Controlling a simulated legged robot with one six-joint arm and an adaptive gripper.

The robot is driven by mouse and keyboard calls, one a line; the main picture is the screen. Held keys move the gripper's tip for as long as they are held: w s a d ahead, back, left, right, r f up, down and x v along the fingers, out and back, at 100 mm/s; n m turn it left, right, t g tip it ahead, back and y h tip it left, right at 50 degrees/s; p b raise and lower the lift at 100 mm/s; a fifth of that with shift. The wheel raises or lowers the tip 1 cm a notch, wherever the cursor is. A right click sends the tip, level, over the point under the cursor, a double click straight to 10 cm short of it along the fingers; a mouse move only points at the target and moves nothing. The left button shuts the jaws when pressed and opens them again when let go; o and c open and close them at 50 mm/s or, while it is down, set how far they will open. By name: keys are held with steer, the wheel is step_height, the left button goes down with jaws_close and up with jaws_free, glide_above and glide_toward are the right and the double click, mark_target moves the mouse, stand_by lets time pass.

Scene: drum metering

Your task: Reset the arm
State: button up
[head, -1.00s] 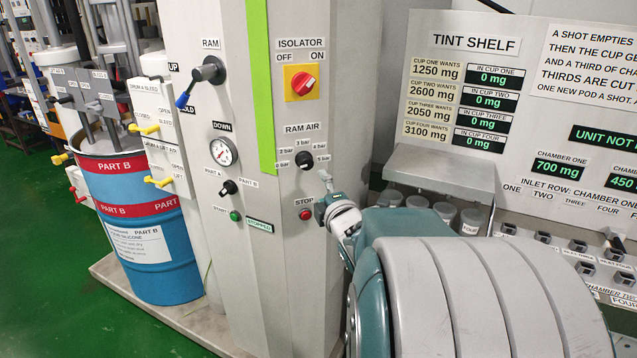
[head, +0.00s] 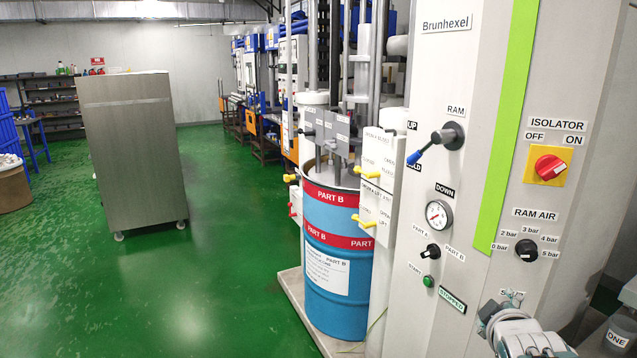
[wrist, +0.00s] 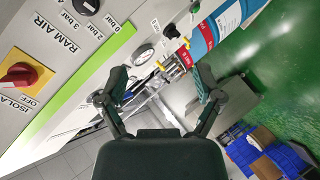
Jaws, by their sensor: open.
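My gripper (wrist: 161,84) is open and empty in the wrist view, its two dark fingers spread apart in front of the grey machine panel. In the head view my gripper (head: 511,297) shows small at the lower right, in front of the panel's lower part and covering the STOP label in part. The wrist view shows the panel tilted, with the red isolator knob (wrist: 18,76) at the left and the black ram air knob (wrist: 87,5) at the top. The gap between fingertips and panel cannot be judged.
A blue drum (head: 335,270) marked PART B stands left of the panel on a low pale plinth (head: 296,305). The blue-handled ram lever (head: 435,147) juts from the panel. A steel cabinet (head: 130,150) on castors stands on the open green floor at left.

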steer(key=s+a+f+m+g+y, duration=0.2)
steer(key=s+a+m+g, duration=0.1)
steer(key=s+a, duration=0.4)
steer(key=s+a+f+m+g+y, duration=0.2)
steer(key=s+a+m+g+y, duration=0.1)
steer(key=s+a, duration=0.5)
steer(key=shift+a+m+g, duration=0.3)
steer(key=shift+a+m, duration=0.1)
steer(key=shift+a, duration=0.85)
